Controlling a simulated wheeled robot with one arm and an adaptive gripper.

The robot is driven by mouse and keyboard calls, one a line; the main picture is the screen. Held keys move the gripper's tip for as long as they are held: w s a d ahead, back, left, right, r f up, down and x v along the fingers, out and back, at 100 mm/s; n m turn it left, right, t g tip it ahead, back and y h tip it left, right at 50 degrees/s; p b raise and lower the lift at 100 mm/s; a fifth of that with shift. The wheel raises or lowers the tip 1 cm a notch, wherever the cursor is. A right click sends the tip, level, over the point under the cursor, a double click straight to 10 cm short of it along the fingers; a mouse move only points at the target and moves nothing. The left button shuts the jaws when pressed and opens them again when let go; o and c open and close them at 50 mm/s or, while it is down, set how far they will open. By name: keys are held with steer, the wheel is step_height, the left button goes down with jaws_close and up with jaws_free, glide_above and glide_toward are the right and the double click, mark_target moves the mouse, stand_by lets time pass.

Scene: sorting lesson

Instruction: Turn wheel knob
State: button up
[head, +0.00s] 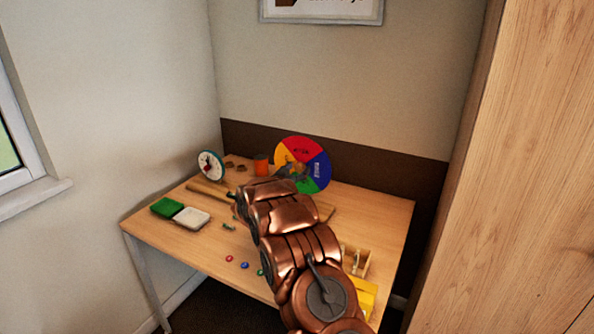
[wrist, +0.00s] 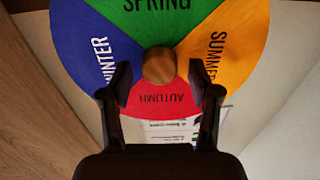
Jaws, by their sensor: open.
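The season wheel (head: 302,151) stands upright at the back of the table in the head view, partly hidden behind my arm. In the wrist view the wheel (wrist: 203,20) fills the upper middle, with green SPRING at the top, yellow SUMMER at right, red AUTUMN at the bottom and blue WINTER at left. A round wooden knob (wrist: 159,66) is at its centre. My gripper (wrist: 162,82) is open, its two dark fingertips on either side of and slightly below the knob in the picture. I cannot tell whether they touch the wheel. In the head view the knob is hidden.
A wooden holder (head: 356,260) is at right. A tall wooden cabinet (head: 515,190) stands right of the table.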

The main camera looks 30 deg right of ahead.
steer(key=shift+c, duration=0.3)
steer(key=c, duration=1.1)
steer(key=shift+b, duration=0.3)
